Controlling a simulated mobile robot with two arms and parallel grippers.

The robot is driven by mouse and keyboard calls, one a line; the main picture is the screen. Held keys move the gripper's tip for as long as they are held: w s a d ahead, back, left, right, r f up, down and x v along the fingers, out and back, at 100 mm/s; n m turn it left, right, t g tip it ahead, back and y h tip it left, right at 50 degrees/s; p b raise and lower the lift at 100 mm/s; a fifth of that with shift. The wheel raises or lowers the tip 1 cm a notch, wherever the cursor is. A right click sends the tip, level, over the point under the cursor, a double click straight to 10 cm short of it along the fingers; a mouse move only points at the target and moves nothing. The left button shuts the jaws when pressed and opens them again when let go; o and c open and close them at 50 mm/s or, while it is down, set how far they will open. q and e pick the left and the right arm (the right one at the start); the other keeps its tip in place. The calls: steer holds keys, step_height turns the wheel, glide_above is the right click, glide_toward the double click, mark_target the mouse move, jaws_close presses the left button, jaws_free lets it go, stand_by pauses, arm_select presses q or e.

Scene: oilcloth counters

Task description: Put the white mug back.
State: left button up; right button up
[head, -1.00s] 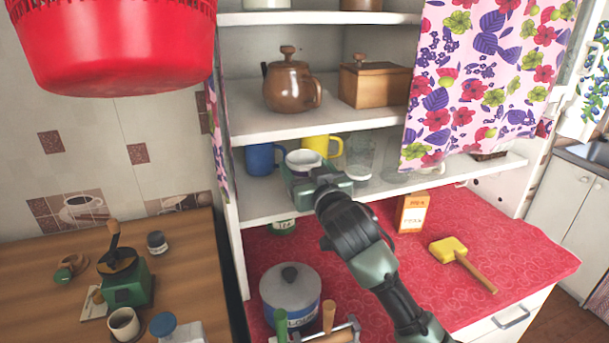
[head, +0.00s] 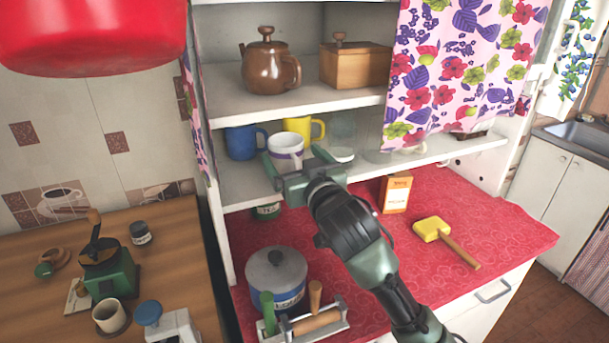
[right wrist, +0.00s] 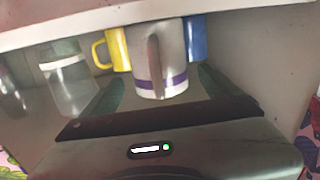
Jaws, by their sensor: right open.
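The white mug (head: 286,155) with a purple band stands upright on the lower cupboard shelf, in front of a yellow mug (head: 305,125) and to the right of a blue mug (head: 240,143). My right gripper (head: 297,162) is open and empty at the shelf's front, its fingers spread toward the white mug with a gap to its body. My left gripper is not in view.
A clear glass (head: 341,138) stands right of the white mug. The flowered curtain (head: 450,65) hangs over the shelf's right part. Below are a lidded pot (head: 276,277), an orange box (head: 396,193) and a yellow mallet (head: 433,230).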

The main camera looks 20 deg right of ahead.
steer(key=s+b, duration=0.1)
steer(key=s, duration=0.6)
steer(key=shift+s+d, duration=0.15)
steer(key=shift+s, duration=0.15)
steer(key=shift+f, duration=0.1)
